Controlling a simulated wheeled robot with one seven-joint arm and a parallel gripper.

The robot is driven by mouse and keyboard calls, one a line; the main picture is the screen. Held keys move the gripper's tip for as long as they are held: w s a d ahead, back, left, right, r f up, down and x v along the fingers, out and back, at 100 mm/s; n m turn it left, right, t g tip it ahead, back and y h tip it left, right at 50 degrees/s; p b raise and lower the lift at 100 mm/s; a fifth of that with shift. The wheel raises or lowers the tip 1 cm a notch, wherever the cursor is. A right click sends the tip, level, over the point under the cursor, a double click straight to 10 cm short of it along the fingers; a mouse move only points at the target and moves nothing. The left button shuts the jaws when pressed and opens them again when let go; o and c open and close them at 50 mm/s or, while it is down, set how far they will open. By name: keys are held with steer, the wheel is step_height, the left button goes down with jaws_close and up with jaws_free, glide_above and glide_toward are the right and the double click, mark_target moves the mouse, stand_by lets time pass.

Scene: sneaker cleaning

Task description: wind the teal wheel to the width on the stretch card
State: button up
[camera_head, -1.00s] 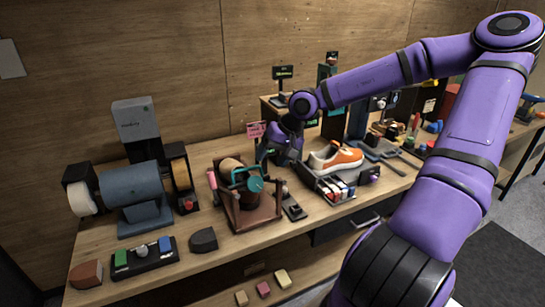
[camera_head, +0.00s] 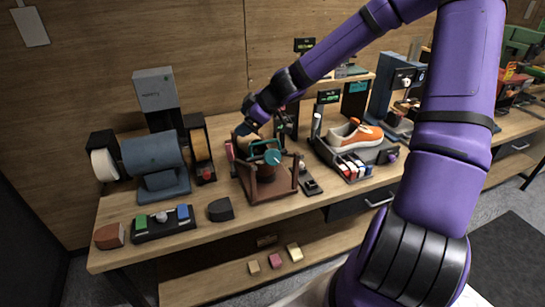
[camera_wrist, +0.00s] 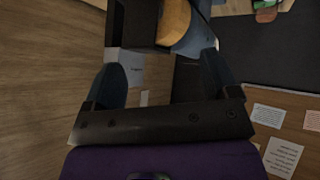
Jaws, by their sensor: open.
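The teal wheel (camera_head: 272,157) is on a brown wooden stretcher frame (camera_head: 266,186) in the middle of the bench. A tan rounded form, partly covered, sits in the frame behind the wheel. My gripper (camera_head: 247,130) is above and behind the frame, left of the wheel and apart from it. In the wrist view my gripper (camera_wrist: 165,78) has its two dark blue fingers wide apart with nothing between them. The wheel cannot be made out there. I cannot make out the pink card behind the frame now; my gripper and wrist cover that spot.
A blue-grey drum machine (camera_head: 155,160) and a grey box tower (camera_head: 156,92) stand to the left. A small dark device (camera_head: 310,187) is just right of the frame.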

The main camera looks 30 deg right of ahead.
mark_target(272, 154)
steer(key=s+a+n+g+h, duration=0.1)
steer(key=s+n+g, duration=0.1)
steer(key=n, duration=0.4)
steer(key=s+f+n+g+h, duration=0.1)
steer(key=s+n+g, duration=0.1)
steer(key=n, duration=0.4)
steer(key=s+a+f+n+g+h, duration=0.1)
steer(key=s+n+g, duration=0.1)
steer(key=n, duration=0.4)
steer(key=shift+s+a+g, duration=0.35)
steer(key=shift+s+g, duration=0.05)
steer(key=shift+g, duration=0.2)
steer(key=d+n+h, duration=0.1)
steer(key=d+r+n+h, duration=0.1)
steer(key=d+h, duration=0.1)
steer(key=d+r+n+h, duration=0.1)
steer(key=d+n+h, duration=0.1)
steer(key=shift+s+d, duration=0.1)
steer(key=shift+s, duration=0.15)
steer(key=f, duration=0.3)
steer(key=d+f, duration=0.1)
steer(key=f, duration=0.3)
steer(key=d+f, duration=0.1)
steer(key=f, duration=0.2)
steer(key=shift+s+f, duration=0.2)
steer(key=shift+f, duration=0.05)
steer(key=shift+c, duration=0.2)
steer(key=c, duration=0.9)
